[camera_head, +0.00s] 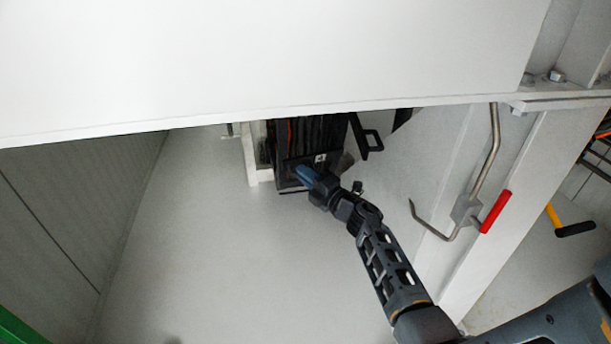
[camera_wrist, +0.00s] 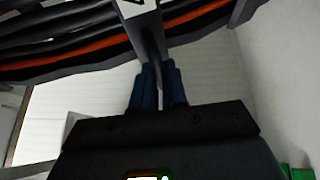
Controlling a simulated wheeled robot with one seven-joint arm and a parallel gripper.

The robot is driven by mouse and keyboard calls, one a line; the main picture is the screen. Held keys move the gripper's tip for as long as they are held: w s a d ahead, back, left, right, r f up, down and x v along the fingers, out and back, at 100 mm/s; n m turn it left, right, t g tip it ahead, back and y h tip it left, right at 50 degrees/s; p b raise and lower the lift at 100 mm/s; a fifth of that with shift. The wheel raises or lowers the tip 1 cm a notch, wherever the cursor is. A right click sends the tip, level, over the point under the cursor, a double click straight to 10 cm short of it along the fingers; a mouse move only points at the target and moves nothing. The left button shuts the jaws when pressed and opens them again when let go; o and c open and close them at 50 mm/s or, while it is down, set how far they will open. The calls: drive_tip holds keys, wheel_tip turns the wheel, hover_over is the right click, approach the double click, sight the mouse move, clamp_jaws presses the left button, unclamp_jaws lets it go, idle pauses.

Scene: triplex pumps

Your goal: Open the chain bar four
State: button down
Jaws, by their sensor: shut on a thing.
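The cable chain (camera_head: 318,130) is a dark bundle with black and orange cables, under the large white panel. It also spans the top of the wrist view (camera_wrist: 60,48). A dark chain bar (camera_wrist: 151,38) with a white marked label (camera_wrist: 136,7) runs down from the top of the wrist view. The mark is cut off, so I cannot read the number. My gripper (camera_wrist: 159,72) has its blue fingers shut on this bar's end. In the head view my gripper (camera_head: 306,173) is at the bar's lower front; its fingertips are partly hidden there.
A white panel (camera_head: 250,60) hangs over the chain. A black handle-like bracket (camera_head: 371,140) stands right of it. A bent metal lever with a red grip (camera_head: 495,212) is on the white post at right, near my arm. The floor (camera_head: 220,260) at left is clear.

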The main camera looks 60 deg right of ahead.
drive_tip(key=shift+s, duration=0.15)
drive_tip(key=s+f+n+y+p, duration=0.1)
drive_tip(key=s+n+y+p, duration=0.1)
drive_tip(key=s+n+y, duration=0.4)
drive_tip(key=shift+s+a+f+n+g+y+p, duration=0.15)
drive_tip(key=shift+s+f+n+g+y+p, duration=0.25)
drive_tip(key=shift+y, duration=1.3)
drive_tip(key=c, duration=1.2)
unclamp_jaws()
drive_tip(key=shift+r, duration=0.1)
drive_tip(key=shift+o, duration=0.2)
